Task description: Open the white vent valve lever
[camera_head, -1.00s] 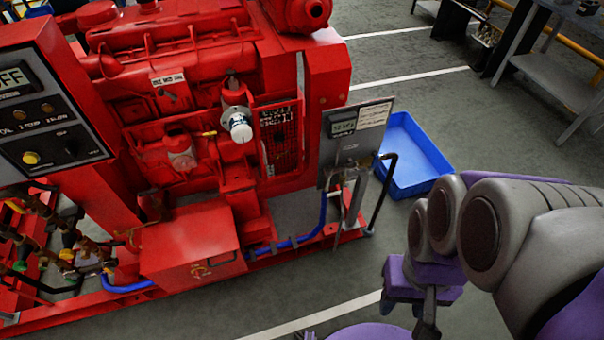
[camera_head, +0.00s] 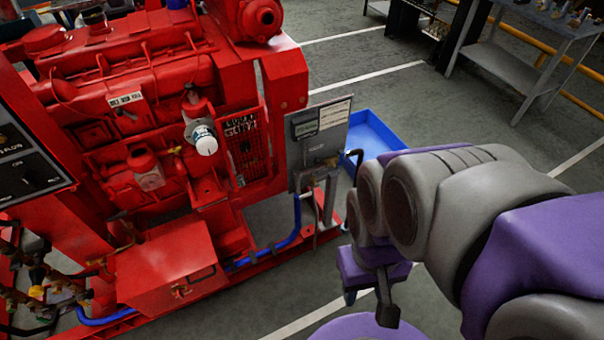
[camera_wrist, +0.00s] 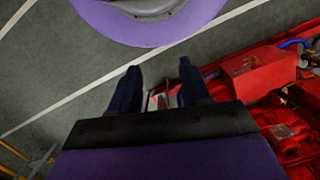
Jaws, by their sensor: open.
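I cannot make out a white vent valve lever in either view. The red diesel pumpset (camera_head: 150,90) fills the left of the head view. A cluster of small pipes and valves (camera_head: 35,290) with brass and yellow parts sits at its lower left. My gripper (camera_wrist: 160,78) shows in the wrist view as two dark fingers, apart and empty. Part of the red machine (camera_wrist: 262,80) lies to their right, and a small grey and red part shows beyond the gap.
A grey panel box (camera_head: 316,140) stands on a post at the pumpset's right end. A blue tray (camera_head: 375,130) lies on the floor behind it. A metal table (camera_head: 505,70) stands at the back right. Open grey floor (camera_head: 440,105) with white lines lies between.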

